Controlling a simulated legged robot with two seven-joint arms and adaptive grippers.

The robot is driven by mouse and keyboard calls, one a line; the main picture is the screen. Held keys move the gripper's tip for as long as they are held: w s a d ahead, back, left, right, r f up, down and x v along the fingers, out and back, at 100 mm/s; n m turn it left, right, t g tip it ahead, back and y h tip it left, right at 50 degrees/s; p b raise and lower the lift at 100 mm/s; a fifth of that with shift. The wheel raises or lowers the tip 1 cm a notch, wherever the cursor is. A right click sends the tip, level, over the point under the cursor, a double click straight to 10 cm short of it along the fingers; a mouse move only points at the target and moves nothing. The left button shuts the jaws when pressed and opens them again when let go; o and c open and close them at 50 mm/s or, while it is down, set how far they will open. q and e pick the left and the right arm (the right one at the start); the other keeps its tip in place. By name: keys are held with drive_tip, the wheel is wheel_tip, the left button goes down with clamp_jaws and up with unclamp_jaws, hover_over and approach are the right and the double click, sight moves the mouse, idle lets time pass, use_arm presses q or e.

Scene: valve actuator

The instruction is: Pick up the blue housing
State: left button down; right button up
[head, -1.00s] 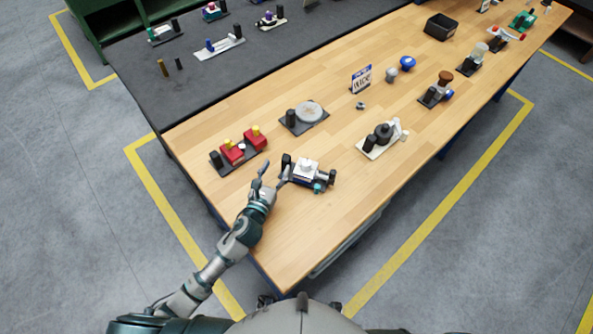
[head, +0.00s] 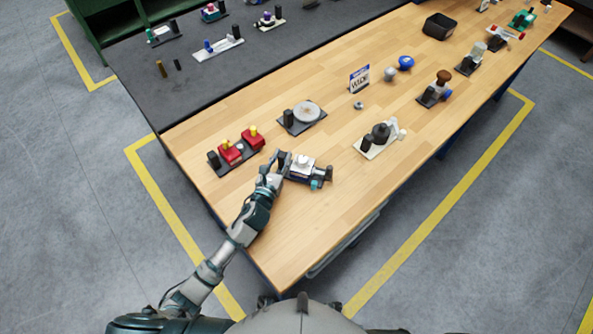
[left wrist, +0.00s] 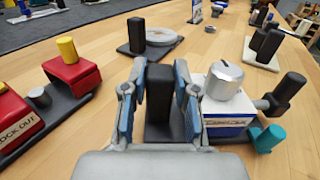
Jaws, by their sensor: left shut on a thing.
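A small unit with a white and blue box-shaped housing (head: 300,172) stands on the wooden table near its front left corner. In the left wrist view the housing (left wrist: 228,118) shows a lettered blue front and a silver knob (left wrist: 223,80) on top. A black post (left wrist: 159,95) stands just left of it. My left gripper (left wrist: 159,105) has its two fingers on either side of this post and is shut on it. In the head view the left gripper (head: 280,168) is at the unit's left end. My right gripper is out of view.
A red lock-out unit (head: 237,150) is left of the gripper. A plate with a grey disc (head: 306,112) lies behind. A unit with black cylinders (head: 381,136) stands to the right. The wooden table (head: 320,235) is clear in front.

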use_arm(q)
drive_tip(key=shift+d, duration=0.65)
drive_tip(key=shift+d+r, duration=0.15)
drive_tip(key=shift+r, duration=0.2)
drive_tip(key=r, duration=0.2)
drive_tip(key=a+r, duration=0.1)
drive_tip(key=r, duration=0.2)
drive_tip(key=a+r, duration=0.1)
drive_tip(key=r, duration=0.1)
drive_tip(key=shift+a+r, duration=0.1)
drive_tip(key=shift+r, duration=0.2)
drive_tip(key=f, duration=0.2)
drive_tip(key=d+f, duration=0.1)
drive_tip(key=s+f, duration=0.1)
drive_tip(key=f, duration=0.1)
drive_tip(key=shift+d+f, duration=0.3)
drive_tip(key=shift+d, duration=0.05)
drive_tip(key=shift+a+f, duration=0.8)
drive_tip(key=shift+f, duration=0.2)
drive_tip(key=shift+d, duration=0.65)
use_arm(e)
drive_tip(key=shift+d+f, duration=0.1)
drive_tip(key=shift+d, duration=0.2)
use_arm(q)
drive_tip(key=shift+a+f, duration=0.3)
drive_tip(key=shift+a, duration=0.25)
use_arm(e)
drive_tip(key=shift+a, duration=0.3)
